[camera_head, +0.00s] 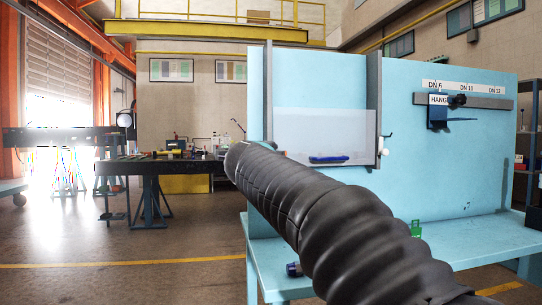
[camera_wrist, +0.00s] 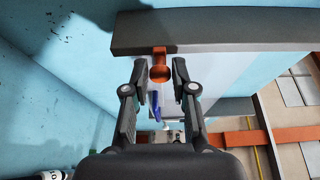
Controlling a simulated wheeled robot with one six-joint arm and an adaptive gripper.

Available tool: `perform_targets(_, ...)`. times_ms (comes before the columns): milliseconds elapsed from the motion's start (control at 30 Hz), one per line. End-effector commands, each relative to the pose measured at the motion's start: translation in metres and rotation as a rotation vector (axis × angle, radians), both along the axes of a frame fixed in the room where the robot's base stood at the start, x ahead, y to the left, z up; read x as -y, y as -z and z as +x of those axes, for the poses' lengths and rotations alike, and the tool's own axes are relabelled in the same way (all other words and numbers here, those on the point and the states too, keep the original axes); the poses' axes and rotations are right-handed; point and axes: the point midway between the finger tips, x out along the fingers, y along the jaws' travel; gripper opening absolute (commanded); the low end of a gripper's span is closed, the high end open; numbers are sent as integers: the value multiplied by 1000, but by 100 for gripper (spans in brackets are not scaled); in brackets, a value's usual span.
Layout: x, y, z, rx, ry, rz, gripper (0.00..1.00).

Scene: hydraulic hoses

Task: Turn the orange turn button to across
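The orange turn button (camera_wrist: 160,74) shows in the wrist view, with a round end and a short bar running up from it onto a dark grey rail (camera_wrist: 215,32). The bar points crosswise to the rail's length. My gripper (camera_wrist: 159,70) is open, with one fingertip on each side of the button and a visible gap on both sides. Whether the fingers are level with the button in depth, I cannot tell. In the head view my black arm hides the gripper and the button.
A light blue panel (camera_head: 450,165) stands on a blue bench (camera_head: 480,240). A clear pane (camera_head: 320,135) with a blue handle (camera_head: 328,159) sits between two grey posts. A hanger (camera_head: 438,112) is on the right. A dark worktable (camera_head: 150,168) stands behind, with open floor at left.

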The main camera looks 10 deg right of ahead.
Motion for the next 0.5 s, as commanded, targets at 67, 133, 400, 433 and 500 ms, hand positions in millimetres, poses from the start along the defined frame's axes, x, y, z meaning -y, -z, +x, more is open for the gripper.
perform_targets(67, 0, 0, 0, 0, 0, 0, 47)
perform_targets(133, 0, 0, 0, 0, 0, -1, 47)
perform_targets(400, -1, 0, -3, 0, -1, -1, 47)
perform_targets(433, -2, 0, -5, 1, -1, -1, 47)
perform_targets(500, -5, -1, -11, 1, -1, -1, 47)
